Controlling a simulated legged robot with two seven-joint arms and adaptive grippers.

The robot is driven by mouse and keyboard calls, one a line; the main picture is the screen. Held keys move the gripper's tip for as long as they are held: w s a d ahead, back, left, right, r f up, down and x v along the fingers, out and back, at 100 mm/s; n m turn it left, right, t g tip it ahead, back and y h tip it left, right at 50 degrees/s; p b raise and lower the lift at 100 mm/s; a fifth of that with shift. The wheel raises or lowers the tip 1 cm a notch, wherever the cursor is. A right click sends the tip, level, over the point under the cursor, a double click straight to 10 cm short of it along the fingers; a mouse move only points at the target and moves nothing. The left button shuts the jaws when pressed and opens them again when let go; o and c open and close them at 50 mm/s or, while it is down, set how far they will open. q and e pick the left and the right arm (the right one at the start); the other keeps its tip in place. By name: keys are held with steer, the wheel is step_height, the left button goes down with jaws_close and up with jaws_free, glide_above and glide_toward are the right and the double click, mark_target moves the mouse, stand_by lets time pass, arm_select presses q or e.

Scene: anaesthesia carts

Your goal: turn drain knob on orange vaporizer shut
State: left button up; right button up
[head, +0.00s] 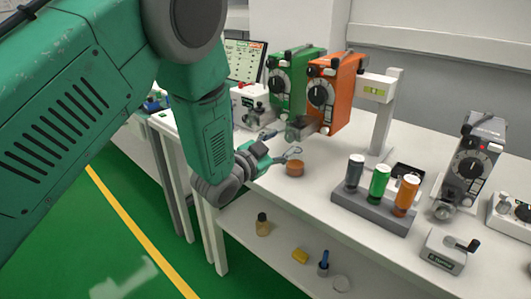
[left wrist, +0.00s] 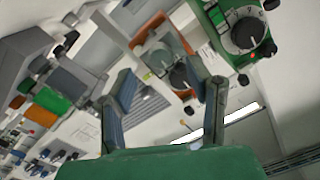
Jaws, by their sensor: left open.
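The orange vaporizer (head: 345,88) hangs on the back rail, right of the green vaporizer (head: 291,78). My left gripper (head: 284,146) is open and empty, in front of and below the two vaporizers. In the left wrist view the orange vaporizer (left wrist: 152,28) appears between the open fingers (left wrist: 170,80), with the green vaporizer (left wrist: 217,20) at upper right. I see no contact with the knob. The knob's setting is too small to tell. My right gripper is out of view.
A brown round jar (head: 294,168) stands on the white table just below the left gripper. A white post (head: 385,125) rises beside the orange vaporizer. A grey vaporizer (head: 474,160) stands farther right.

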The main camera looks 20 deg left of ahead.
arm_select(q)
steer(key=v, duration=0.8)
steer(key=shift+s, duration=0.2)
